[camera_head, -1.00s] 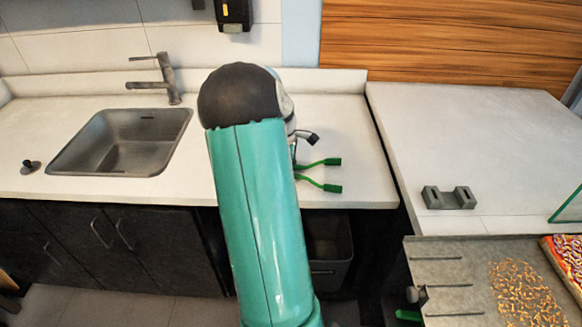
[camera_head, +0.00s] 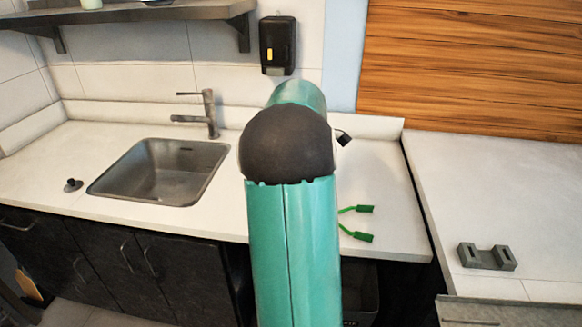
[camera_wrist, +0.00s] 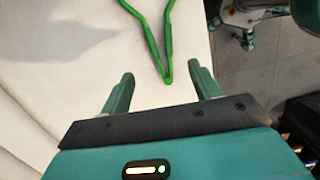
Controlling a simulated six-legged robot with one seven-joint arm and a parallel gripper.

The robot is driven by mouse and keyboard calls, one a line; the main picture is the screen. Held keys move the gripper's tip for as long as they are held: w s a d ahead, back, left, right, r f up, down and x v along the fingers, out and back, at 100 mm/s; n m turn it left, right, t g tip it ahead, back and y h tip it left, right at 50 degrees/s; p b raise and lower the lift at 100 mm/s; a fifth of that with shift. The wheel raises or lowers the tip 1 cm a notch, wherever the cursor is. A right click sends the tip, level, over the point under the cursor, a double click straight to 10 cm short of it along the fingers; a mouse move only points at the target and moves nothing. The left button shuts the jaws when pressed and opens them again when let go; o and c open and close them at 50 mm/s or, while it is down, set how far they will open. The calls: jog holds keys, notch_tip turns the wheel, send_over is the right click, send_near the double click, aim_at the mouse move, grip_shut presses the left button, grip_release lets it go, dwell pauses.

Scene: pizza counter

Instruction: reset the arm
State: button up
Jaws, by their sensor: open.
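My gripper (camera_wrist: 161,70) is open and empty in the wrist view, its two green fingers apart. Green tongs (camera_wrist: 151,38) lie on the white counter beyond the fingers. Their joined end appears between the fingertips in the picture, and I cannot tell the height gap. In the head view, two green tong ends (camera_head: 357,237) show on the counter right of my teal arm. My arm, with its dark elbow, rises through the middle of the head view and hides my gripper and the rest of the tongs.
A sink (camera_head: 160,170) with a faucet (camera_head: 208,114) is left of my arm. A black dispenser (camera_head: 277,45) hangs on the wall behind, near a shelf (camera_head: 130,14). A grey slotted block (camera_head: 487,257) sits on the right counter (camera_head: 500,190), which is otherwise mostly clear.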

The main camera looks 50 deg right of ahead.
jog(key=w+a+r+m+t, duration=0.1)
jog(key=w+a+r+t, duration=0.2)
jog(key=a, duration=0.9)
jog(key=w+a+r+m+t, duration=0.1)
jog(key=w+a+r, duration=0.3)
jog(key=a, duration=0.8)
jog(key=s+a+m+t, duration=0.1)
jog(key=s+a, duration=0.3)
jog(key=a, duration=0.8)
jog(key=s+a+f+m+t, duration=0.1)
jog(key=s+a, duration=0.3)
jog(key=a, duration=0.7)
jog(key=shift+s+a+t+y, duration=0.3)
jog(key=shift+s+a+t, duration=0.05)
jog(key=shift+t, duration=0.25)
jog(key=c, duration=0.5)
jog(key=shift+d, duration=0.15)
jog(key=shift+c, duration=0.3)
jog(key=shift+d+m, duration=0.1)
jog(key=shift+m, duration=0.2)
